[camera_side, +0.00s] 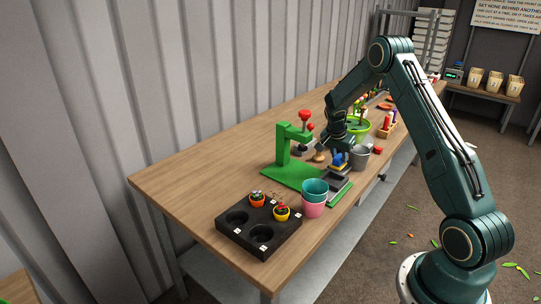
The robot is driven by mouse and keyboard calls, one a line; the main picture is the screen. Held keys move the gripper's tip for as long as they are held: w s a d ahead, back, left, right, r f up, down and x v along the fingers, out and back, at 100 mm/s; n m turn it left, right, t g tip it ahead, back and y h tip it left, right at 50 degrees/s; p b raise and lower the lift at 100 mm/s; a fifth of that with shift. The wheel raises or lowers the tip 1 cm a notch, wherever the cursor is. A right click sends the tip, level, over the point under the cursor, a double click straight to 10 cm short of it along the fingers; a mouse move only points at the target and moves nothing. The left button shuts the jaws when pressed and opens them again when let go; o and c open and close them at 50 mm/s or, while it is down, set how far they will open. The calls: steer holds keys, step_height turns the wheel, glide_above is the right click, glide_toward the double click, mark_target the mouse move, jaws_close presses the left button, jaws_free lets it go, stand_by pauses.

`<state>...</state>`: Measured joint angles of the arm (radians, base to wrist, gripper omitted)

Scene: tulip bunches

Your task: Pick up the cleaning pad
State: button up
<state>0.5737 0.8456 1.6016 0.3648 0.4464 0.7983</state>
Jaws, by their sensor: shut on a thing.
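The cleaning pad (339,160) appears as a small blue piece with a bit of yellow, low under my wrist. My gripper (341,151) points down and is shut on it. The pad is just above or at a dark grey tray (334,179) on the green base; I cannot tell whether they touch. The fingers are small here and partly hide the pad.
A green press stand (283,150) with a red knob is left of my gripper. A grey bucket (359,157) is close on the right. Stacked teal and pink cups (314,198) and a black pot tray (232,240) are in front. The table's left part is clear.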

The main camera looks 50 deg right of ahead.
steer(key=a+r, duration=0.2)
steer(key=a, duration=0.2)
steer(key=a+r, duration=0.2)
steer(key=a, duration=0.2)
steer(key=a+r, duration=0.2)
steer(key=a, duration=0.2)
steer(key=shift+r, duration=0.15)
steer(key=shift+c, duration=0.4)
steer(key=shift+o, duration=0.8)
steer(key=w+a, duration=0.2)
steer(key=a, duration=1)
steer(key=shift+w+a+f, duration=0.25)
steer(key=shift+w+a, duration=0.1)
